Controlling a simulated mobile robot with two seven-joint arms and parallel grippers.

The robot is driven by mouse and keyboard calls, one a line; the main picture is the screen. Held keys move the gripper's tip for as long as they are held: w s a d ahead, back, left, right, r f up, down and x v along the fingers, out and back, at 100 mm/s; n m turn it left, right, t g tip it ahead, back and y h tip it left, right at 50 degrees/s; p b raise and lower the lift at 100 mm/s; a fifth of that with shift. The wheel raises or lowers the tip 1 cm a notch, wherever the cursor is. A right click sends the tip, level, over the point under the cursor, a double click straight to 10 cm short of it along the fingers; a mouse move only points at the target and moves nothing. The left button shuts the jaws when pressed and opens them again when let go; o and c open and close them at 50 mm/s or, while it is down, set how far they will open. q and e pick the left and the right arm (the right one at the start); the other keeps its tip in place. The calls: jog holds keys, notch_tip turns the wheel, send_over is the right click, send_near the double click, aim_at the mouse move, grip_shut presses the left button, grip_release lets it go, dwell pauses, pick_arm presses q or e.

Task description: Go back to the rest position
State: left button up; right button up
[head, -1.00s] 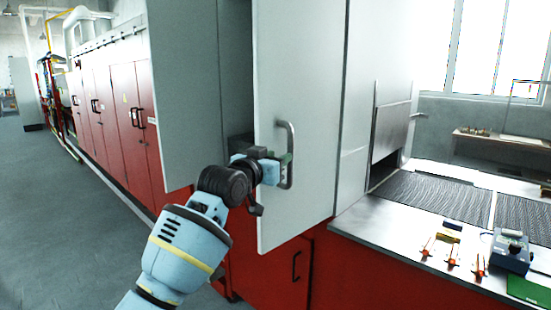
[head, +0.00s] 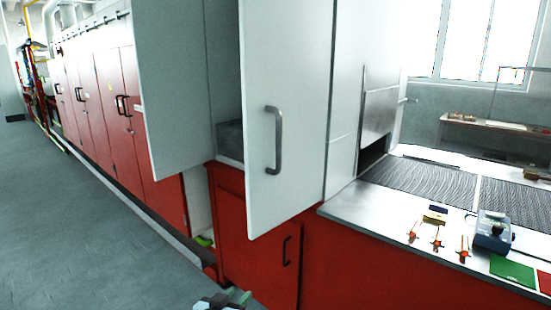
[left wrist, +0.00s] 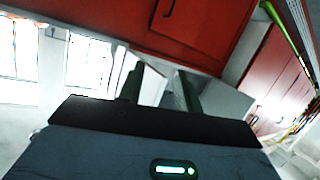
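My left gripper (head: 238,299) shows only in part at the bottom edge of the head view, low in front of the red cabinet and well below the grey door handle (head: 274,140). In the left wrist view its two dark fingers (left wrist: 161,90) stand apart with nothing between them, so it is open and empty. The white cabinet door (head: 290,60) with that handle stands swung out. My right gripper is not in view.
A second white door (head: 180,90) also stands open, with a grey box (head: 230,138) between the doors. Red lower cabinets (head: 258,235) line the front. The mesh belt (head: 420,182) lies at right, near small tools and a blue-grey device (head: 493,232). The floor (head: 70,230) at left is clear.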

pick_arm(q)
jog(key=s+a+f+g+y, duration=0.1)
jog(key=s+a+f, duration=0.2)
jog(key=s+f, duration=0.85)
jog(key=s+a+f+g, duration=0.1)
jog(key=s+a+f, duration=0.1)
jog(key=s, duration=0.8)
jog(key=s+a+f+g+y, duration=0.1)
jog(key=s+a+f, duration=0.2)
jog(key=s, duration=0.7)
jog(key=s+a+f+g+y, duration=0.1)
jog(key=s+f, duration=0.3)
jog(key=s, duration=0.6)
jog(key=shift+s+a+n+g, duration=0.2)
jog(key=shift+a+n+g, duration=0.15)
jog(key=shift+a, duration=0.35)
jog(key=shift+a, duration=0.1)
